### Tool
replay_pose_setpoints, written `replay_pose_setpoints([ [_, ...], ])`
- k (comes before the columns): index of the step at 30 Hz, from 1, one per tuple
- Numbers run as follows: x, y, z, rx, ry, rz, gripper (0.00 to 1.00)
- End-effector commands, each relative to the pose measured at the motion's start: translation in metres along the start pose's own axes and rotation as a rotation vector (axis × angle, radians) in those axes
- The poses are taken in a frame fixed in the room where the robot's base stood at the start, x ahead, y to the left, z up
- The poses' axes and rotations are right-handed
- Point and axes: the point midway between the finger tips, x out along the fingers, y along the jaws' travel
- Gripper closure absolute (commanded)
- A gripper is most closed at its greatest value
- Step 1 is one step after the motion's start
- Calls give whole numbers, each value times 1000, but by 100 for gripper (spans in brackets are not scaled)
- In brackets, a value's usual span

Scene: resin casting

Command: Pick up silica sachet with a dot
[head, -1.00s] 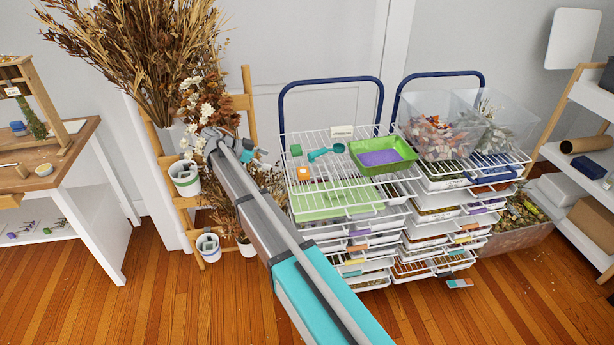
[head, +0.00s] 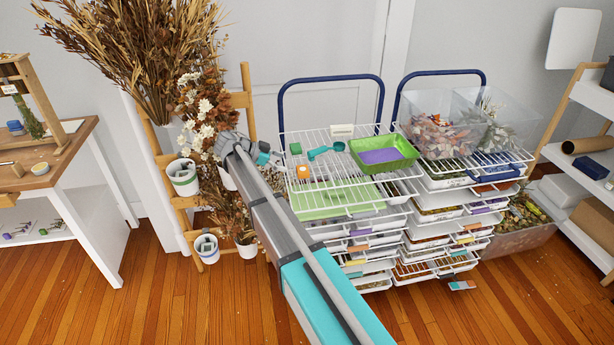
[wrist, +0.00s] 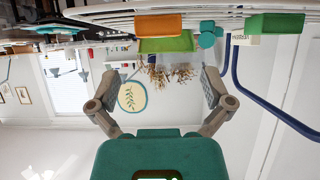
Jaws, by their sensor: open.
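I cannot make out a silica sachet with a dot for certain. A small orange piece (head: 303,172) with a paler middle lies at the left of the rack's upper wire shelf (head: 330,165); it also shows in the wrist view (wrist: 158,24). I cannot tell if it is a sachet. Near it are a green block (head: 295,149) and a teal scoop (head: 325,152). My gripper (head: 276,159) is just left of the shelf, beside these things. In the wrist view my gripper (wrist: 160,76) has its fingers wide apart with nothing between them.
A green tray with a purple bottom (head: 362,168) is on the shelf's right side. A white label (head: 342,131) stands at the back. A clear bin (head: 436,110) of petals stands on the right rack. Dried flowers and hanging pots (head: 183,178) crowd my arm's left.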

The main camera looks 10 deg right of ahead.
Motion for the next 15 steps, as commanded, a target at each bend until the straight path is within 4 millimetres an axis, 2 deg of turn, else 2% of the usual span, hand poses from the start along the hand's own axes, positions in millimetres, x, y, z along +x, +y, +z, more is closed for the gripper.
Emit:
replay_pose_setpoints([
  [1,9,1,3,1,0,1,0],
  [6,23,0,1,1,0,0,0],
  [15,25,0,0,0,0,-1,0],
])
